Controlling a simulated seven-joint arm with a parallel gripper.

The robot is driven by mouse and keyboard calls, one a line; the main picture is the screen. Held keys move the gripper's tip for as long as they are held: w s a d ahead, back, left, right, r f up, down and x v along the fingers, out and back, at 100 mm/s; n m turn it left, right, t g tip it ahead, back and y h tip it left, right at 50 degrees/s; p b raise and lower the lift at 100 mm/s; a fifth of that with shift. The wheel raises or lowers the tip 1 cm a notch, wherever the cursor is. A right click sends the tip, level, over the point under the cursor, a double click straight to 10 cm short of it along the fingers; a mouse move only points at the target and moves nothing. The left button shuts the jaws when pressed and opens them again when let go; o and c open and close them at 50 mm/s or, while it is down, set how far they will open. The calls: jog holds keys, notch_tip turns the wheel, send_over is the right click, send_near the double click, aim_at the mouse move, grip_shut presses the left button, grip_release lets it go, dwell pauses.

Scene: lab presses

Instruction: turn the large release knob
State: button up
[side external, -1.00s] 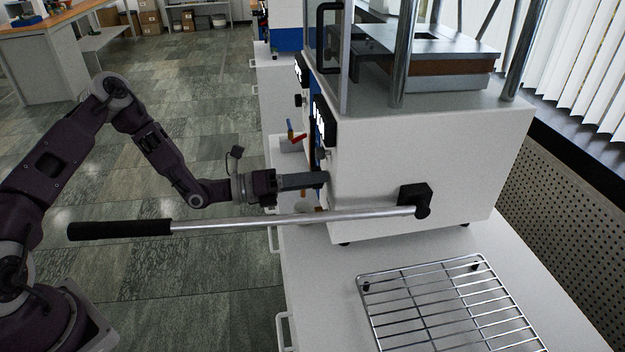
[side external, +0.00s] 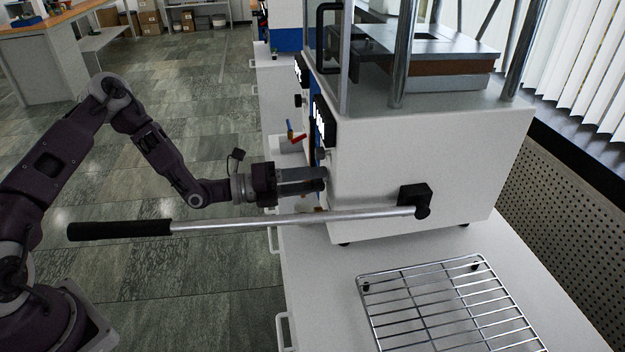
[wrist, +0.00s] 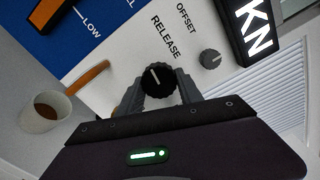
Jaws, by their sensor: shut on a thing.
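The large release knob (wrist: 156,76) is black and ribbed with a white pointer line. It sits on the press's white front panel beside the word RELEASE. My gripper (wrist: 160,88) is shut on it, one finger on each side. In the side external view my gripper (side external: 322,180) reaches level to the front of the press (side external: 430,150), and the knob is hidden there by the fingers.
A smaller grey OFFSET knob (wrist: 210,58) and a KN display (wrist: 248,28) are close by. A white cup (wrist: 45,112) stands beside an orange lever (wrist: 88,78). The long pump handle (side external: 300,218) passes just below my gripper. A wire rack (side external: 440,300) lies on the bench.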

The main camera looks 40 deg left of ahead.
jog(key=o, duration=1.4)
jog(key=shift+c, duration=0.2)
jog(key=v, duration=0.7)
jog(key=shift+s+r, duration=0.1)
jog(key=shift+r, duration=0.05)
